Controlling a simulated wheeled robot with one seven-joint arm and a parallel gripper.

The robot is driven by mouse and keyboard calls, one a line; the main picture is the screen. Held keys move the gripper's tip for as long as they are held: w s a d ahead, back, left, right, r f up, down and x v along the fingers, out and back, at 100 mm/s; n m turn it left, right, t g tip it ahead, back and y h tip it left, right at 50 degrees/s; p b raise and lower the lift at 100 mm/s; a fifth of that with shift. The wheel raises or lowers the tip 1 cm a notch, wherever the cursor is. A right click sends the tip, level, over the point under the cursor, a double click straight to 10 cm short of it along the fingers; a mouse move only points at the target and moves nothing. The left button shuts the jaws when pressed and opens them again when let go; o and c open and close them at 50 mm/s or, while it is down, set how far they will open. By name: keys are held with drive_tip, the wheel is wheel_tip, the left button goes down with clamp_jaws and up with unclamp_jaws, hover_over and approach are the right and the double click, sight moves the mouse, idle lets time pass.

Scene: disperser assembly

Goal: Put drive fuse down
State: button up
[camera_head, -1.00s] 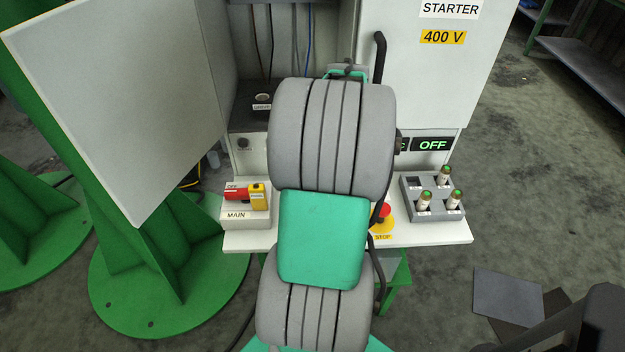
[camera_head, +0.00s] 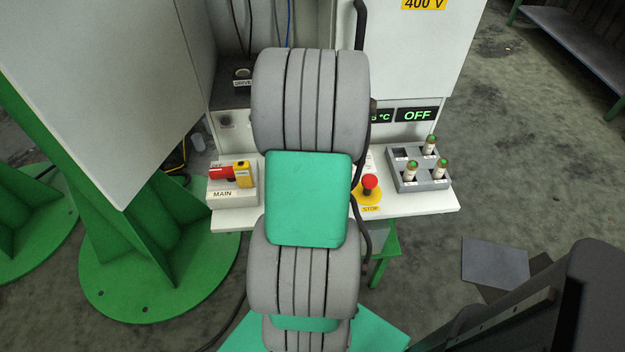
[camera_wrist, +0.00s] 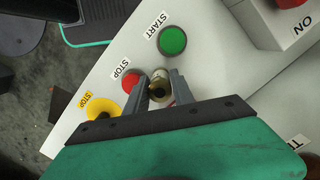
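My gripper (camera_wrist: 162,86) shows in the wrist view with a finger on each side of a fuse. The fuse (camera_wrist: 157,91) is seen nearly end-on, with a brass-coloured end and a pale body, and looks clasped between the fingers. Behind it is the white panel with a green START button (camera_wrist: 173,40) and a red STOP button (camera_wrist: 131,81). In the head view my arm hides the gripper and held fuse. A grey fuse rack (camera_head: 433,183) holds three green-topped fuses; its far left slot (camera_head: 404,153) is empty.
A DRIVE-labelled unit (camera_head: 243,77) sits in the open cabinet at the back. A MAIN switch (camera_head: 230,196) with red and yellow parts is on the shelf's left. A red emergency stop (camera_head: 370,183) stands between my arm and the rack. The open cabinet door (camera_head: 110,90) is at left.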

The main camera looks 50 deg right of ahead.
clamp_jaws()
idle(0.3)
